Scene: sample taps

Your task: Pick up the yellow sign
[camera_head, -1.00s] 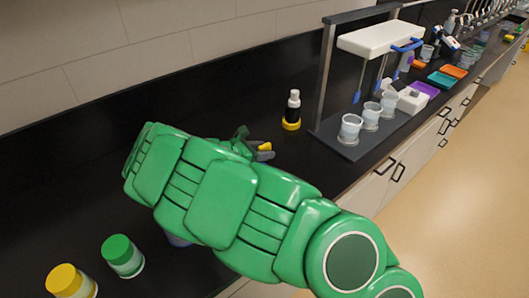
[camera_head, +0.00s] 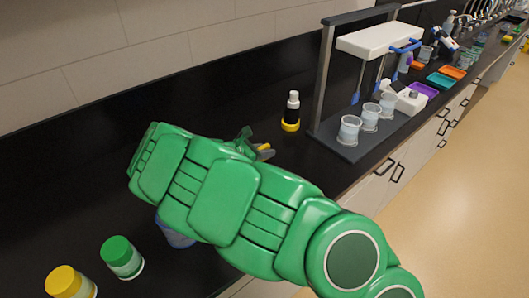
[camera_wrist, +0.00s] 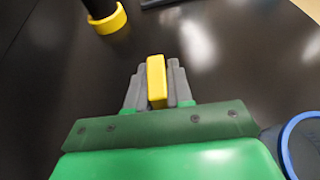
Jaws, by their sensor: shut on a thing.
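The yellow sign (camera_wrist: 156,80) shows in the wrist view as a narrow yellow piece between the two grey fingers of my gripper (camera_wrist: 157,88). The fingers are shut on it from both sides. In the head view a small yellow bit of the sign (camera_head: 264,147) shows past my green arm, beside the fingertips of my gripper (camera_head: 262,152). Most of the sign and gripper is hidden behind the arm there. I cannot tell how far it is above the black counter.
A black and white bottle in a yellow ring (camera_head: 291,112) stands just beyond the gripper. A rack with clear cups (camera_head: 349,130) is to its right. Green-lidded (camera_head: 122,257) and yellow-lidded (camera_head: 70,283) jars and a blue-rimmed container (camera_wrist: 302,146) are nearby. The counter's back left is clear.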

